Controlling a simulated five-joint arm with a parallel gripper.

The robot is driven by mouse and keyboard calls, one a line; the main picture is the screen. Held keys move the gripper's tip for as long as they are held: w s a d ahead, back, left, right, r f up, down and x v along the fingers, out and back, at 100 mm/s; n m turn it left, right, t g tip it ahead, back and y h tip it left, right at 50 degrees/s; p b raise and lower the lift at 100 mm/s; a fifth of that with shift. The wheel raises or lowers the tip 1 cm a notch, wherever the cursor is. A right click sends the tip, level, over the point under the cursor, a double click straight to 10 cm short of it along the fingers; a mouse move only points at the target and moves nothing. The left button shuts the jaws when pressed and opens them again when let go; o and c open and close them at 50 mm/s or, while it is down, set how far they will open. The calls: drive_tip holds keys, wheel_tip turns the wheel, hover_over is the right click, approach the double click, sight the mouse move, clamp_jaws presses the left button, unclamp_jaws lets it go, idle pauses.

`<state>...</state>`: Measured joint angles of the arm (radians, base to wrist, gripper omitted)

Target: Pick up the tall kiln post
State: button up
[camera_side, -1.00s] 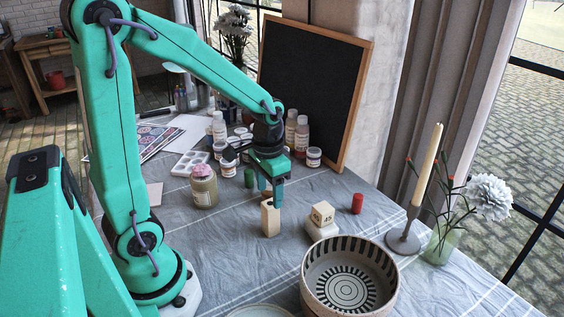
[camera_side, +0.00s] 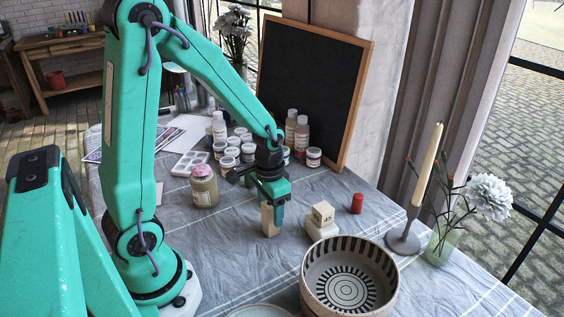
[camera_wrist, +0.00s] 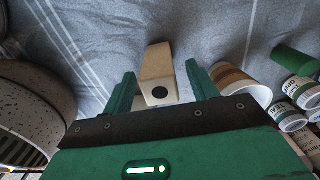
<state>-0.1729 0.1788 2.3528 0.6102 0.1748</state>
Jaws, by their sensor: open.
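The tall kiln post (camera_side: 268,221) is a pale beige block standing upright on the cloth near the middle of the side view. In the wrist view the post (camera_wrist: 157,74) shows a round dark hole in its near end and lies between the two green fingers. My gripper (camera_side: 272,211) is open and down around the upper part of the post. In the wrist view my gripper (camera_wrist: 157,88) has a visible gap between each finger and the post. The post's upper end is partly hidden by the fingers in the side view.
A small pale cube (camera_side: 322,213) on a white block stands just right of the post. A patterned bowl (camera_side: 312,268) is in front. A red cylinder (camera_side: 357,203), a jar (camera_side: 204,186) and a candle holder (camera_side: 404,240) stand around. Cloth left of the post is clear.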

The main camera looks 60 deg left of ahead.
drive_tip(key=shift+f, duration=0.75)
drive_tip(key=c, duration=1.2)
drive_tip(key=shift+r, duration=0.15)
drive_tip(key=shift+r, duration=0.7)
wheel_tip(320, 180, up, 3)
drive_tip(key=shift+d+f, duration=0.1)
drive_tip(key=shift+f, duration=0.05)
drive_tip(key=s+d+r, duration=0.4)
drive_tip(key=d+r, duration=0.2)
drive_tip(key=d, duration=0.4)
drive_tip(key=shift+d+r, duration=0.3)
drive_tip(key=shift+d, duration=0.05)
drive_tip(key=shift+s, duration=0.1)
